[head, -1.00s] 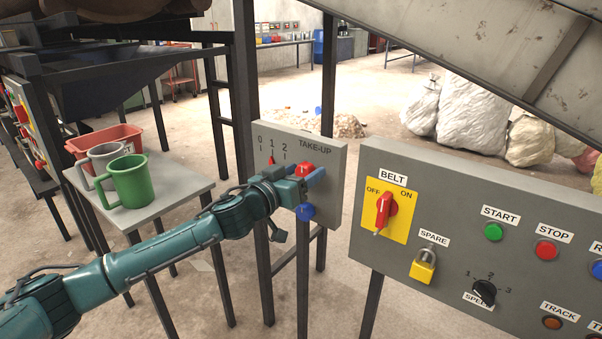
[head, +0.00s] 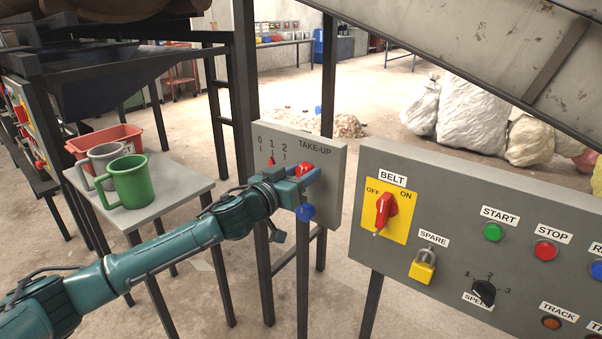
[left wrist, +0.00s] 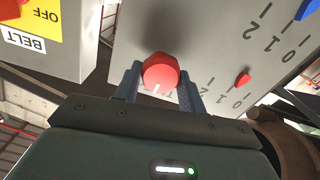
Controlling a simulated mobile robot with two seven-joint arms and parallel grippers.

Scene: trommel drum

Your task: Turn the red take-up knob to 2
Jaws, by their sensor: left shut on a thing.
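The red take-up knob (head: 305,168) is on the grey TAKE-UP panel (head: 334,160). My left gripper (head: 301,178) is shut on it. In the left wrist view the knob (left wrist: 160,72) sits between the two fingers (left wrist: 160,88), with a white line on its face pointing toward the wrist. A small red pointer (head: 271,161) lies beneath the 0, 1, 2 scale, near the 1 mark in the head view. It also shows in the left wrist view (left wrist: 243,80). My right gripper is not in view.
A blue knob (head: 305,212) is just below the red one. The BELT control panel (head: 460,200) stands close on the right, with a red switch (head: 386,208). A small table (head: 175,205) on the left holds a green mug (head: 130,182), a grey mug and a red bin.

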